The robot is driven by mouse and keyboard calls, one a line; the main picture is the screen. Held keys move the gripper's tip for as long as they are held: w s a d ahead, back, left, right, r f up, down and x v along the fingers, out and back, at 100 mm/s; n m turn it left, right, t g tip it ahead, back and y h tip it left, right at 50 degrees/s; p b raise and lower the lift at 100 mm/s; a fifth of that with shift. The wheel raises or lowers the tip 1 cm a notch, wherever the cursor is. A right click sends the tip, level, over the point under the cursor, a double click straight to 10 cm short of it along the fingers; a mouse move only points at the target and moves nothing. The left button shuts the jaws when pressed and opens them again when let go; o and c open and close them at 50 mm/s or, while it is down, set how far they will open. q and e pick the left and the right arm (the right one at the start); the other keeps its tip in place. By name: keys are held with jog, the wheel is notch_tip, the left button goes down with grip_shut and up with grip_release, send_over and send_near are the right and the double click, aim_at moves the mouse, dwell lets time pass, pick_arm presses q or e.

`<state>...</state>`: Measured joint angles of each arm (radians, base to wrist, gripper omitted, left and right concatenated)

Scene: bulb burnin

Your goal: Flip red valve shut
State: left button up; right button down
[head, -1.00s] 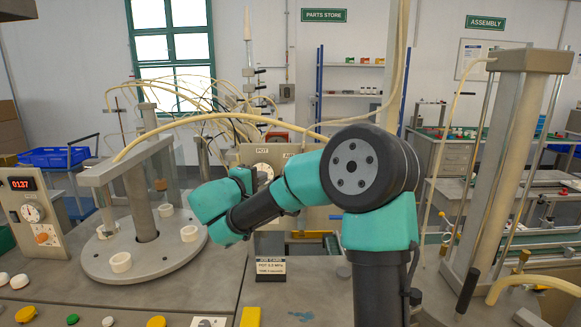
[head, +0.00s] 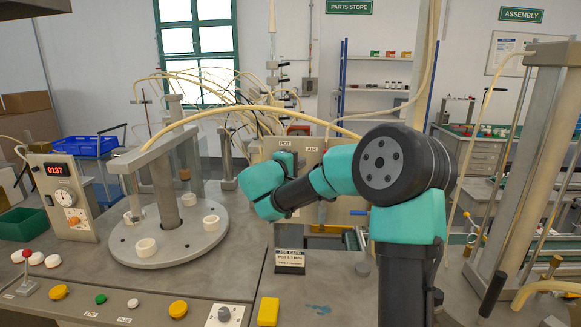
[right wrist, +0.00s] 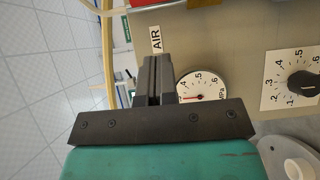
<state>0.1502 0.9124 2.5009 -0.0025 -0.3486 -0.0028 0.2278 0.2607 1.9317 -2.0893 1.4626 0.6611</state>
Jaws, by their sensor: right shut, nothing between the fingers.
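A red part (right wrist: 147,3), perhaps the red valve, is cut off at the top edge, beyond the AIR label and apart from the fingers. Its setting cannot be told. My left gripper is not in view.
A black knob (right wrist: 302,85) on a scale sits right of the gauge. A round plate (head: 150,260) with white cups stands left of the arm. A small red-knobbed lever (head: 28,253) is at the far left. A job card (head: 290,262) stands below the gripper.

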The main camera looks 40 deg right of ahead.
jog(key=s+d, duration=0.1)
jog(key=d, duration=0.4)
jog(key=shift+s+d, duration=0.4)
